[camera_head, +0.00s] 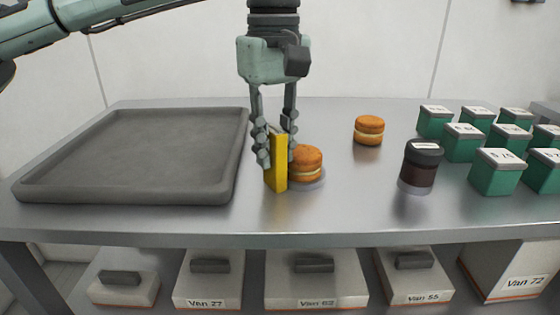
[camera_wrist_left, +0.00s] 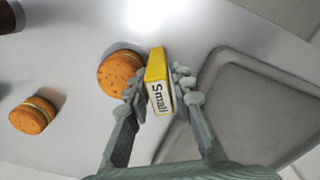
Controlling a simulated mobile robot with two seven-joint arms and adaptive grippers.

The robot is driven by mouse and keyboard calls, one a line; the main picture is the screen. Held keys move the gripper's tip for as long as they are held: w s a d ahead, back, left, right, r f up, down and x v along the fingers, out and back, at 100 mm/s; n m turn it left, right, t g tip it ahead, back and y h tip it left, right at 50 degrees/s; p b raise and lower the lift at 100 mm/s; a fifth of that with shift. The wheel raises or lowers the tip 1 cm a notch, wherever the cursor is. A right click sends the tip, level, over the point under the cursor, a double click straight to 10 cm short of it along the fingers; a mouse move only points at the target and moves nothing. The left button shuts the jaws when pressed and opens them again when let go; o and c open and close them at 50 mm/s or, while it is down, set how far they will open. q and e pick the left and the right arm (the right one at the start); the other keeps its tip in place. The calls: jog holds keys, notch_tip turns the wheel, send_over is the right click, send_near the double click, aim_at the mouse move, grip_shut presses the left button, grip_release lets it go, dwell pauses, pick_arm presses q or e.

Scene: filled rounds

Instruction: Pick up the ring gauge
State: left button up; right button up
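A yellow block (camera_head: 277,165) stands upright between the fingers of my left gripper (camera_head: 276,150). In the left wrist view the yellow block (camera_wrist_left: 158,82) has a white label reading "Small", and the fingertips (camera_wrist_left: 160,88) close on both its sides. I take this block to be the ring gauge or its handle; no ring opening shows clearly. A pale grey round edge (camera_head: 312,186) shows beside it, under an orange filled round (camera_head: 307,163); I cannot tell whether it joins the block. I cannot tell whether the block touches the table. My right gripper is not in view.
A grey empty tray (camera_head: 240,160) lies close on the left. A second filled round (camera_head: 368,130) and a dark jar (camera_head: 420,165) stand to the right. Several green boxes (camera_head: 497,172) crowd the right side. Labelled boxes (camera_head: 317,290) sit below the tabletop.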

pick_arm(q)
jog(key=shift+c, duration=0.3)
grip_shut()
notch_tip(320, 180, up, 12)
jog(key=shift+r+p, duration=0.2)
jog(key=shift+p, duration=0.2)
jog(key=shift+r+p, duration=0.85)
jog(key=shift+r, duration=2)
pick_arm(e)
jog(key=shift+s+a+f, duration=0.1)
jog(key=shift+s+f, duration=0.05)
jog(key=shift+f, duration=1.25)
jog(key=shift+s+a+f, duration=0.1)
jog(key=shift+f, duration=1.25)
